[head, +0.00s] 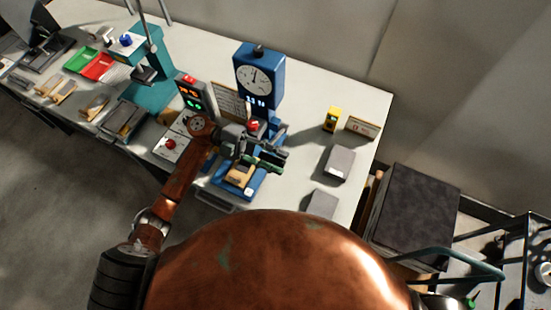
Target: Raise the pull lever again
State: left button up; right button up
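A blue stand with a round dial (258,80) stands near the back of the white bench. A red ball knob (253,125) shows just in front of it, beside my wrist; it looks like the end of the pull lever, but the lever's arm is mostly hidden. My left gripper (268,159) reaches in from the left, over the blue base (233,187) of the stand and below the red knob in the picture. Its fingers point right; whether they are apart or closed on something is too small to tell. My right gripper is out of view.
A control box with lit displays (191,96) and a white box with a red button (170,146) stand left of my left gripper. Grey blocks (339,163), a yellow device (331,119) and a small sign (362,127) lie to the right. Bare bench surrounds them.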

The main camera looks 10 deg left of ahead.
pick_arm(q)
grip_shut()
dwell(0.5)
jog(key=shift+w+r, duration=0.1)
jog(key=shift+r, duration=0.1)
jog(key=w+d+r+n+p, duration=0.2)
jog(key=w+r+n+p, duration=0.3)
jog(key=p, duration=0.3)
jog(key=shift+w+r+n, duration=0.4)
jog(key=shift+w+r, duration=0.3)
jog(key=shift+r, duration=0.15)
jog(key=shift+o, duration=0.3)
grip_release()
